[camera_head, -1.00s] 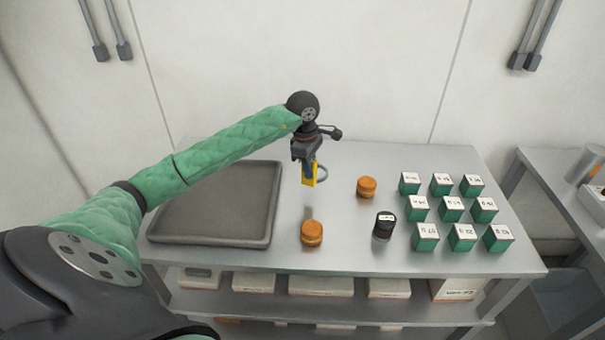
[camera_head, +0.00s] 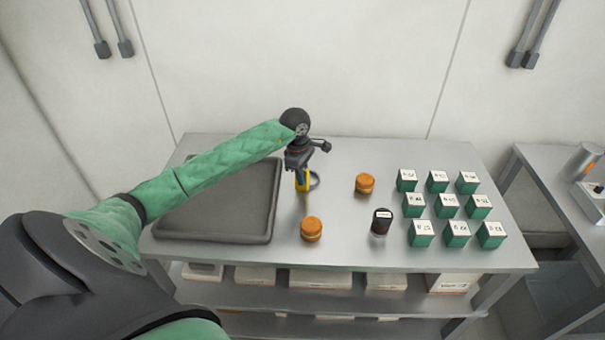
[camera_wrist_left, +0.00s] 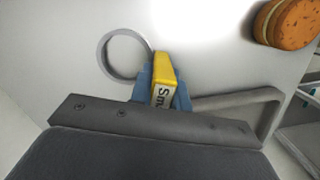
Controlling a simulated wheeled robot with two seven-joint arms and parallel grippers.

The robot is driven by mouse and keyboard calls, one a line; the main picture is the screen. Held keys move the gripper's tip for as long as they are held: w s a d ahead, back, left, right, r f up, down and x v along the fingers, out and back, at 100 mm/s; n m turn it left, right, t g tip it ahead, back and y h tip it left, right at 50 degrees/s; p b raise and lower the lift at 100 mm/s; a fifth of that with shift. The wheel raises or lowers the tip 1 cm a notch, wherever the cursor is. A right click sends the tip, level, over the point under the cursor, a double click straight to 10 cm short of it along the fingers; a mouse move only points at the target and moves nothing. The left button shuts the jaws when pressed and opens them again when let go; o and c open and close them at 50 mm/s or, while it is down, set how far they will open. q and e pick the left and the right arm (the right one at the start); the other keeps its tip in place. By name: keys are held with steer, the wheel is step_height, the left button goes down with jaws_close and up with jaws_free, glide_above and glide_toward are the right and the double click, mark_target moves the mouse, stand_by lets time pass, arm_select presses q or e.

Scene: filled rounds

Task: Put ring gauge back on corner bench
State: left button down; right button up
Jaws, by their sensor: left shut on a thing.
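The ring gauge has a grey ring and a yellow handle with dark lettering. In the left wrist view the ring gauge (camera_wrist_left: 163,80) sits between the blue fingertips of my left gripper (camera_wrist_left: 160,90), with the grey ring sticking out to the upper left. In the head view my left gripper (camera_head: 302,178) is shut on the ring gauge (camera_head: 306,186), over the back middle of the grey metal bench (camera_head: 340,160). I cannot tell whether the ring gauge touches the bench top. My right gripper is not in view.
A dark grey tray (camera_head: 262,238) lies at the bench's left. Two orange round pieces (camera_head: 311,229) (camera_head: 365,184) and a black-topped jar (camera_head: 381,222) stand nearby. Several green labelled boxes (camera_head: 440,206) fill the right. Another bench (camera_head: 545,165) stands at far right.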

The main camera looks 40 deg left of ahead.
arm_select(q)
steer(key=shift+f, duration=0.15)
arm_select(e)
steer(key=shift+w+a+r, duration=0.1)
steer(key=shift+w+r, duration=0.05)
arm_select(q)
steer(key=c, duration=1.3)
jaws_free()
steer(key=shift+r, duration=0.25)
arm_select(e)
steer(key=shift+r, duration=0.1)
